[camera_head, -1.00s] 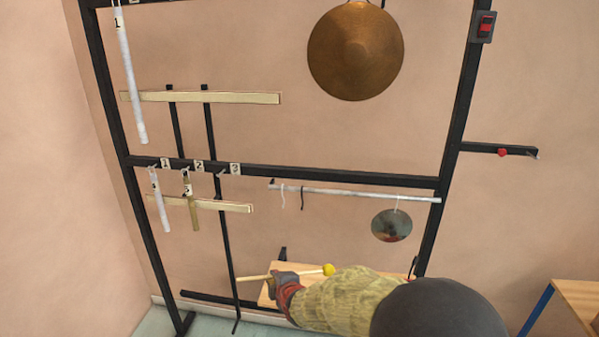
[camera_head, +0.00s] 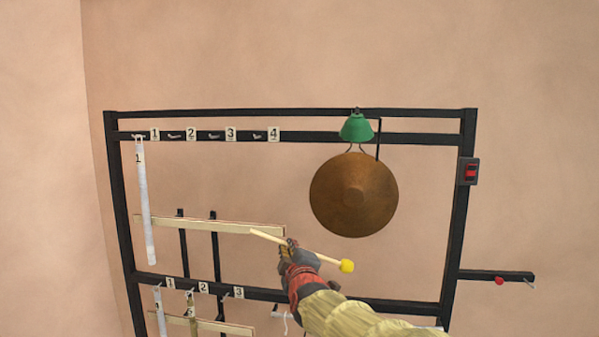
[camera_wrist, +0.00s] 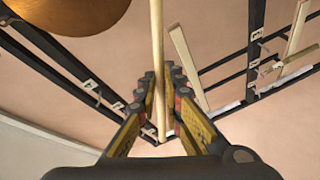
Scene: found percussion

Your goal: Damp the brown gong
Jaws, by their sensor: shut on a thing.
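The brown gong (camera_head: 354,196) hangs from the upper right of the black frame, under a green lamp-like shade (camera_head: 356,128). Its edge also shows at the upper left of the wrist view (camera_wrist: 62,12). My gripper (camera_head: 290,250) is shut on a mallet with a pale wooden stick and a yellow head (camera_head: 347,266). The stick (camera_wrist: 157,70) runs between the fingers in the wrist view. In the head view the gripper and mallet appear below and left of the gong, with a visible gap in the picture. The mallet head points right and slightly down.
The black frame (camera_head: 461,220) carries numbered hooks on its top and middle bars. A white tube (camera_head: 146,205) hangs at the left. A pale wooden bar (camera_head: 215,226) crosses behind the gripper. A red switch box (camera_head: 468,171) and a side arm with a red knob (camera_head: 499,281) are at the right.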

